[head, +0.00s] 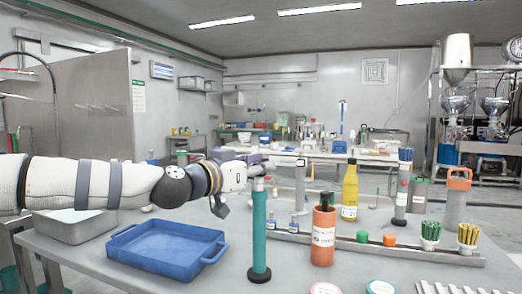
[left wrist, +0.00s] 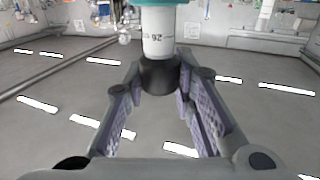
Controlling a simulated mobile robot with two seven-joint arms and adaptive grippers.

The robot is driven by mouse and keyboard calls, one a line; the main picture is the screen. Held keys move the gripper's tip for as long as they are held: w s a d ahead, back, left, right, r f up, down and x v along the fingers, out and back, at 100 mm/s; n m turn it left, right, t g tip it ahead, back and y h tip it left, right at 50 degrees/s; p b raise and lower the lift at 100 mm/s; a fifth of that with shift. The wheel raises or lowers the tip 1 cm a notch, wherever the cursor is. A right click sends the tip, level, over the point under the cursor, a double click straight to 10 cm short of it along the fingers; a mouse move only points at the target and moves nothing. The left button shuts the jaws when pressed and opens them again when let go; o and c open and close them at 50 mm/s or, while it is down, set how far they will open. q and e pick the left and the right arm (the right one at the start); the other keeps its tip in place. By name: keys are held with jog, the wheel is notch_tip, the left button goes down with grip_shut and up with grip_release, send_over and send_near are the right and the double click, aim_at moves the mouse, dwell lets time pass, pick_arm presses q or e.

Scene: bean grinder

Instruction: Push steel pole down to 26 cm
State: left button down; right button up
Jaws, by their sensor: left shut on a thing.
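A pole stands upright on the near table, with a teal lower tube (head: 259,230), a black foot and a short steel section (head: 259,184) above the tube. My left gripper (head: 256,170) reaches in from the left at the pole's top. In the left wrist view the fingers (left wrist: 172,88) are closed around the black cap (left wrist: 158,76) at the end of the steel section (left wrist: 157,35). The steel carries small dark markings that are hard to read, and a bit of teal shows at the picture's top edge. My right gripper is not in view.
A blue tray (head: 160,262) lies left of the pole, with a grey metal basin (head: 75,225) behind it. An orange bottle (head: 323,238) stands close to the right. A yellow bottle (head: 350,190) and several small items stand farther right.

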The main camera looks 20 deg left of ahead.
aim_at(259, 179)
pick_arm(q)
jog(key=f, duration=0.3)
jog(key=shift+w, duration=0.2)
jog(key=shift+s+f+b, duration=0.15)
jog(key=shift+s+b, duration=0.1)
jog(key=shift+b, duration=0.05)
jog(key=c, duration=1.3)
grip_release()
jog(key=shift+w, duration=0.1)
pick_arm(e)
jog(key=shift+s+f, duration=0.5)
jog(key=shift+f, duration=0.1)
pick_arm(q)
jog(key=shift+r, duration=0.2)
jog(key=v, duration=1.2)
jog(key=shift+f, duration=0.15)
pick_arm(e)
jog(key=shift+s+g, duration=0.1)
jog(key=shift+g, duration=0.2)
